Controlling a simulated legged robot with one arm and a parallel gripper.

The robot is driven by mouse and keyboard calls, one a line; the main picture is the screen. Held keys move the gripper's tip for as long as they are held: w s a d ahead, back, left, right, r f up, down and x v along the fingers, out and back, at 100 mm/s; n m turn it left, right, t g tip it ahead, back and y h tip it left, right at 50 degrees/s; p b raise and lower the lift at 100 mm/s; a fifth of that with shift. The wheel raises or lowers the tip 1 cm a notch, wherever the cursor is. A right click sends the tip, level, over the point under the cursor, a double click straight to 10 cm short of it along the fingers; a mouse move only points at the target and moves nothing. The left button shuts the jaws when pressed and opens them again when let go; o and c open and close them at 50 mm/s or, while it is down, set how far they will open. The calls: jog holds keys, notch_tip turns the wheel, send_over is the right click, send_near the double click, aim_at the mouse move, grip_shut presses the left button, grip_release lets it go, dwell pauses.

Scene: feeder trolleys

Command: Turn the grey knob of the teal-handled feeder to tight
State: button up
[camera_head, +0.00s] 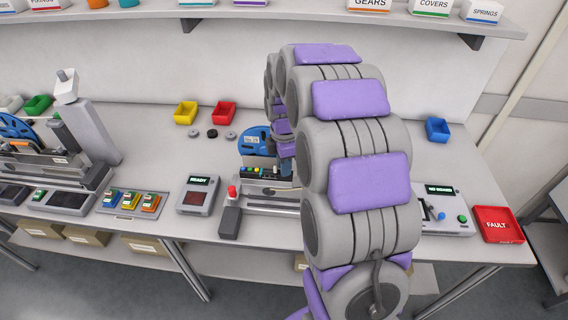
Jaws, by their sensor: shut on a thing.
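A feeder (258,160) with a blue reel (254,141) stands in the bay at the middle of the bench. I cannot make out a teal handle on it, and its grey knob is not visible. My arm curves up and over, and my gripper (286,151) comes down at the right side of this feeder. The gripper is shut at the feeder, but my arm hides most of it. The point where its fingers meet the knob cannot be seen.
A READY display box (198,196) and a red-topped post (231,212) stand in front. Yellow (185,113) and red (224,112) bins are behind. A red FAULT tray (497,224) is at right, another feeder (50,165) at left. A shelf (300,17) hangs above.

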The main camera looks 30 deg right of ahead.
jog(key=shift+d, duration=0.3)
grip_shut()
jog(key=shift+s+p, duration=0.1)
jog(key=shift+p, duration=0.2)
jog(key=shift+m+p, duration=0.6)
jog(key=shift+m, duration=0.1)
jog(key=m+p, duration=0.2)
jog(key=m, duration=0.1)
jog(key=shift+p, duration=0.4)
jog(key=m+p, duration=0.3)
jog(key=m, duration=0.3)
jog(key=shift+d, duration=0.1)
jog(key=shift+m, duration=0.3)
jog(key=o, duration=0.9)
grip_release()
jog(key=shift+d, duration=0.1)
jog(key=shift+c, duration=0.2)
notch_tip(320, 180, up, 17)
jog(key=p, duration=0.3)
